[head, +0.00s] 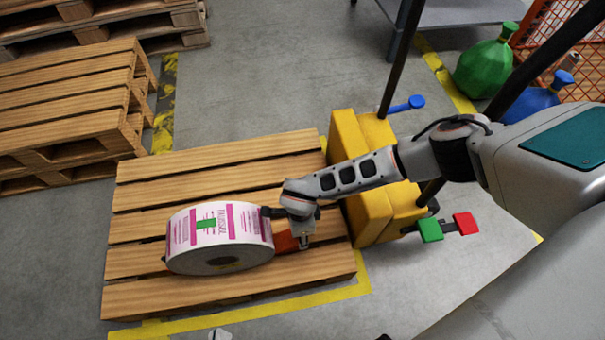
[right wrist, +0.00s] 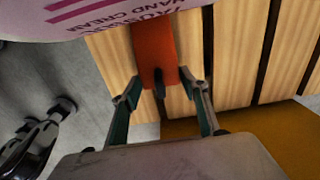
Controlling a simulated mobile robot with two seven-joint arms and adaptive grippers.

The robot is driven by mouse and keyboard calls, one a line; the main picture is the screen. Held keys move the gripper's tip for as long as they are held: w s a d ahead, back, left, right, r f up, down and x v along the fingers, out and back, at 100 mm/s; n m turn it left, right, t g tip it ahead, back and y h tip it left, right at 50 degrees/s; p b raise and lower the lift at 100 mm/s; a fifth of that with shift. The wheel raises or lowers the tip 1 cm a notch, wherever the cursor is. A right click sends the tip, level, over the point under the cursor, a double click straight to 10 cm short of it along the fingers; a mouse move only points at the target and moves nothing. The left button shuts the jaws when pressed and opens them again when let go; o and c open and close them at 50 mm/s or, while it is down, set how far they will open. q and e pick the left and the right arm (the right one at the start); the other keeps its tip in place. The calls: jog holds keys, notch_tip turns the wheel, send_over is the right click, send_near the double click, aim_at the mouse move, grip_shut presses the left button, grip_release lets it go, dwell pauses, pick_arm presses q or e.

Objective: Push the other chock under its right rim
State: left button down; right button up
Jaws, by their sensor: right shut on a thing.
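The label roll (head: 218,240), white with magenta print and a green tab on top, lies on its curved side on the wooden pallet (head: 215,160). An orange chock (head: 286,243) is at its right rim; it also shows in the right wrist view (right wrist: 154,50), close to the roll's edge. I cannot tell whether they touch. My right gripper (head: 290,215) reaches in from the right and is shut on the chock (right wrist: 160,78).
A yellow machine body (head: 365,180) stands against the pallet's right end, with blue, green (head: 430,230) and red (head: 466,223) pedals. Stacked pallets (head: 70,100) are at the left. Green (head: 485,68) and blue bags are at the back right. Floor in front is clear.

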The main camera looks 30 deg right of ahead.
jog(key=o, duration=1.1)
jog(key=shift+c, duration=0.2)
jog(key=shift+o, duration=0.6)
jog(key=shift+r, duration=3.75)
